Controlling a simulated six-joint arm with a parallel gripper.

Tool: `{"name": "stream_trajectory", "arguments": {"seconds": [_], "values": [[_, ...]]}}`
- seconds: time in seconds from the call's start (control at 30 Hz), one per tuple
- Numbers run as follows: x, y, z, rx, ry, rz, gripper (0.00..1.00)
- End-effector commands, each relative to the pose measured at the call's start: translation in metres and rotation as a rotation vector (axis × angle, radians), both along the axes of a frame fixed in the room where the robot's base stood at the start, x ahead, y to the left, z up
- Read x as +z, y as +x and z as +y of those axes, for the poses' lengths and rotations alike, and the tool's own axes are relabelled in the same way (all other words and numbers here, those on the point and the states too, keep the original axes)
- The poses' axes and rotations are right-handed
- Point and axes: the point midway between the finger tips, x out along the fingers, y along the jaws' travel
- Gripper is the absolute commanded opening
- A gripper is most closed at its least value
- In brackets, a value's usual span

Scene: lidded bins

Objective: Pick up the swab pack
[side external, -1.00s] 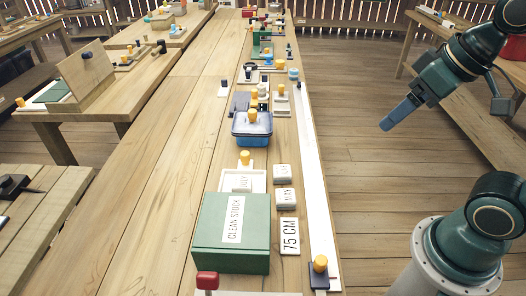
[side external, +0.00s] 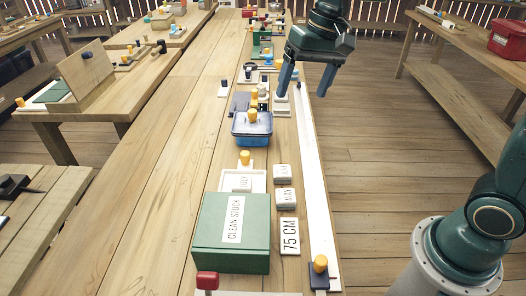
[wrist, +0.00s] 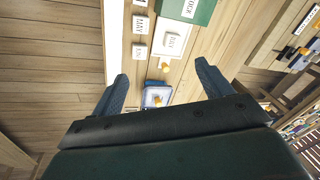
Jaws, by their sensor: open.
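No swab pack can be made out in either view; whether it lies inside a closed box or bin cannot be told. My gripper (side external: 304,92) is open and empty above the right side of the long bench, and its fingers point down. In the wrist view its open fingers (wrist: 161,72) frame a blue bin (wrist: 147,103) with a pale lid and a yellow knob. This blue bin (side external: 251,140) stands lidded on the bench, below and left of the fingers in the side view. A closed green box (side external: 205,240) labelled CLEAN STOCK stands nearer the camera.
A white tray (side external: 226,188) with a JULY label and yellow knob stands between box and bin. A white rail (side external: 313,190) runs along the bench edge. The bench's left side is bare.

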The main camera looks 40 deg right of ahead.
Motion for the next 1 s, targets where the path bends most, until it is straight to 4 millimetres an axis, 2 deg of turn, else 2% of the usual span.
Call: {"name": "stream_trajectory", "arguments": {"seconds": [0.2,0.47,0.7,1.0], "values": [[-0.027,0.041,0.009,-0.061,0.033,0.088,0.78],[-0.068,0.084,0.02,-0.136,0.065,0.19,0.78],[-0.115,0.116,0.028,-0.206,0.084,0.286,0.78],[-0.184,0.145,0.038,-0.296,0.094,0.407,0.78]]}}
